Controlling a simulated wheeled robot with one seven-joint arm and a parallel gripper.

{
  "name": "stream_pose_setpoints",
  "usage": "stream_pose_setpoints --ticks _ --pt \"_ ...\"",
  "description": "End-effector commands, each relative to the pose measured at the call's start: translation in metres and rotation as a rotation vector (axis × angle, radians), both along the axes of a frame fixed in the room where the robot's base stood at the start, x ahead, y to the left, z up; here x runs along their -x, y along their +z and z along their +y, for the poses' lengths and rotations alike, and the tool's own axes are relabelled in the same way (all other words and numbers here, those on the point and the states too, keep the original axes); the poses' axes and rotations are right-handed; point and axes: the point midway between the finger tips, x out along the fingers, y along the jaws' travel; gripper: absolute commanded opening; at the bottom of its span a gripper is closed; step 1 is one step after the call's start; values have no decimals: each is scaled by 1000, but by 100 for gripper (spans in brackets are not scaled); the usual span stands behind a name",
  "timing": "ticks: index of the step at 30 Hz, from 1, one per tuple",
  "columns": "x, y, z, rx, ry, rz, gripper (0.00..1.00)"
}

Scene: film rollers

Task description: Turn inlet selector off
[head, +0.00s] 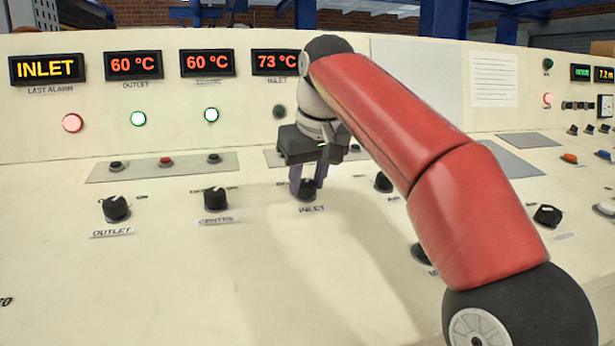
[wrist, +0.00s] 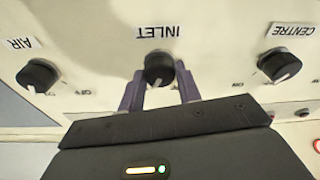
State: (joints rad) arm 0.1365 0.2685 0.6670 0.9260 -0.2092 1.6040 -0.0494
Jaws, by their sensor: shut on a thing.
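The inlet selector (head: 306,190) is a round black knob on the cream panel, above the label INLET. My gripper (head: 308,186) reaches down over it in the head view, its two purple fingers on either side of the knob. In the wrist view the inlet selector (wrist: 158,67) sits between the fingertips of my gripper (wrist: 160,80), which is shut on it. Its white pointer mark points down and slightly left in that upside-down view. The inlet knob's OFF and ON marks are hidden behind the gripper.
The outlet knob (head: 116,208) and centre knob (head: 215,199) stand to the left. The air knob (wrist: 38,75) is on the other side. A button strip (head: 160,165) lies behind them. The INLET alarm display (head: 47,69) and 73 °C inlet display (head: 275,62) are lit.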

Motion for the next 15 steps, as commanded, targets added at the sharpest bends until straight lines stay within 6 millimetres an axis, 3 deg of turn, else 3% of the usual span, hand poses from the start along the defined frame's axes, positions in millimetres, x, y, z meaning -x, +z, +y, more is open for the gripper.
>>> stream_pose_setpoints --ticks 15 --pt "0 4 -1 89 391 -26 11"
